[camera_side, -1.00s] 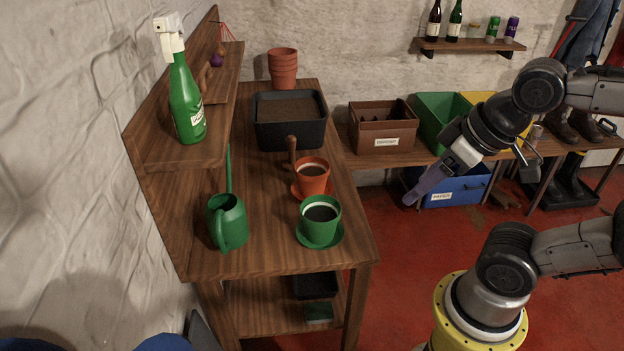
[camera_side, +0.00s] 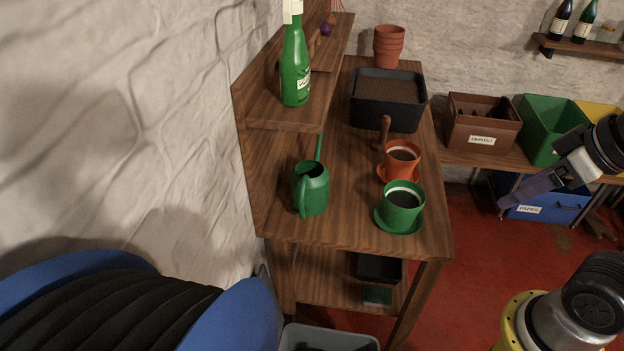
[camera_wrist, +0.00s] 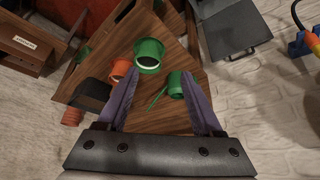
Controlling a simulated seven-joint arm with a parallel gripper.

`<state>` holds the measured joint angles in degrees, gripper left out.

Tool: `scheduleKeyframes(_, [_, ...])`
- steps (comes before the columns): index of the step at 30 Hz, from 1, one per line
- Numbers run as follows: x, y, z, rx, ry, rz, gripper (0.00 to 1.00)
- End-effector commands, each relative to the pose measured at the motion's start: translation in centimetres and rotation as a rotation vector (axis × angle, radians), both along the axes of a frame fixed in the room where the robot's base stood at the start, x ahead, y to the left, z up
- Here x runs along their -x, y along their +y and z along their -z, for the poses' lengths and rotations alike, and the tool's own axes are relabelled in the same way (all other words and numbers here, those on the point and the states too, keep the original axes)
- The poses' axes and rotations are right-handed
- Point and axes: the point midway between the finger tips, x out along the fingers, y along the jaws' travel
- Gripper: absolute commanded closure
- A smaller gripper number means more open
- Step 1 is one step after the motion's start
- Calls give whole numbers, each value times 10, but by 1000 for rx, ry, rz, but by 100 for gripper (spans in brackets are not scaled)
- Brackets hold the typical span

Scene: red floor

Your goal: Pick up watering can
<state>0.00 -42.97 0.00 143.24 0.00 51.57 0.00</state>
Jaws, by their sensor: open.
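The green watering can (camera_side: 312,190) stands upright on the wooden bench, near its front left corner, with its long thin spout pointing to the back. In the wrist view the watering can (camera_wrist: 177,84) shows between my gripper's two purple fingers, beyond their tips and closer to the right one. My gripper (camera_wrist: 161,83) is open and empty. In the side view my gripper (camera_side: 522,191) is right of the bench, well apart from the can, with a purple finger pointing left.
On the bench are a green pot (camera_side: 402,205), an orange pot (camera_side: 400,161), a trowel handle (camera_side: 384,133), a black soil tray (camera_side: 388,98) and stacked terracotta pots (camera_side: 389,46). A shelf with a green spray bottle (camera_side: 294,70) overhangs the bench's left side.

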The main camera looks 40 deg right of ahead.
Motion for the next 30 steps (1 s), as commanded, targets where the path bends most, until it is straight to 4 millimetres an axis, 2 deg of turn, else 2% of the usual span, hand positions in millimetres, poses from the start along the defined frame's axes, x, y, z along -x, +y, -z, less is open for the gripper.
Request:
scheduleKeyframes(2, [0,0,0,0,0,0,34])
scheduleKeyframes(4, [0,0,0,0,0,0,46])
scheduleKeyframes(13, [-1,0,-1,0,-6,1,46])
scheduleKeyframes(16, [-12,-1,-7,6,-60,2,46])
scheduleKeyframes(20, [-46,-10,-35,63,-251,-13,46])
scheduleKeyframes(24, [-100,-16,-69,161,-468,-70,46])
scheduleKeyframes(27, [-138,-14,-86,224,-590,-137,46])
scheduleKeyframes(30, [-175,-6,-94,267,-692,-228,46])
